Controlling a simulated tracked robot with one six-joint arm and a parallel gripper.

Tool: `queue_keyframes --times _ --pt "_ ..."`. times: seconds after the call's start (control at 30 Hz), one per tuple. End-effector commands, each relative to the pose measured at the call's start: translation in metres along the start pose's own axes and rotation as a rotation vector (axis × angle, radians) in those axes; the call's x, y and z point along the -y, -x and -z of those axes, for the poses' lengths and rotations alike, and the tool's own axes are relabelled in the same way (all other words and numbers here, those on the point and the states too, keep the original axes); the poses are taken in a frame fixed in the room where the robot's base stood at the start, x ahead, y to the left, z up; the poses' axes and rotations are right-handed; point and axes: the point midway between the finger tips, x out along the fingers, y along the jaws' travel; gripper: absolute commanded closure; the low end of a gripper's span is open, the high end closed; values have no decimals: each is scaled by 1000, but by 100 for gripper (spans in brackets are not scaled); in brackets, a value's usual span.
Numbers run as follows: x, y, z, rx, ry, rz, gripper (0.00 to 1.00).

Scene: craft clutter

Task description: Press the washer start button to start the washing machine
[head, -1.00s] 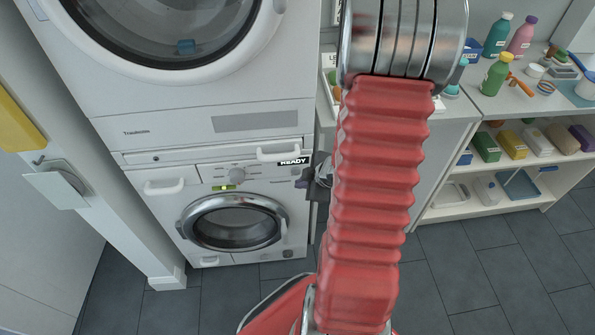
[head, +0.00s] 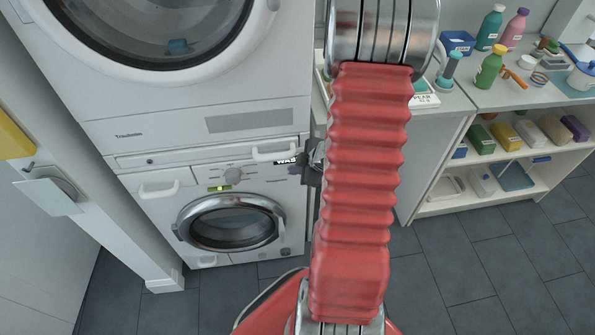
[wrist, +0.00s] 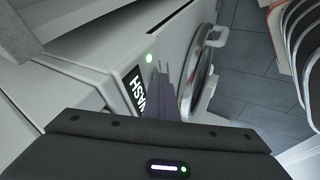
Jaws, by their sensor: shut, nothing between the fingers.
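The washing machine (head: 236,216) is the lower white front loader, its round door shut. Its black display (head: 286,161) begins "WAS" in the head view, the rest hidden; in the wrist view the display (wrist: 136,87) reads "WASH", turned on its side. My gripper (head: 296,170) is shut and empty, close to the panel's right end. In the wrist view my gripper (wrist: 161,78) points at the panel; I cannot tell whether it touches.
A dryer (head: 200,95) stands above the washer, with a white handle (head: 275,151) jutting out near my gripper. A shelf unit (head: 440,185) with bottles and boxes stands to the right. The tiled floor (head: 480,265) in front is clear.

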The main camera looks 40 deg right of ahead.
Motion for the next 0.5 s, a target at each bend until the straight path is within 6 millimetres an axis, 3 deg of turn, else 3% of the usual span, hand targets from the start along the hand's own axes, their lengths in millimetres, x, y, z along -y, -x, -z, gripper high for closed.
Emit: queue_keyframes --times 0.13,0.5 --pt "-10 -5 1 0 1 -3 100" --pt "-10 -6 2 0 1 -4 100"
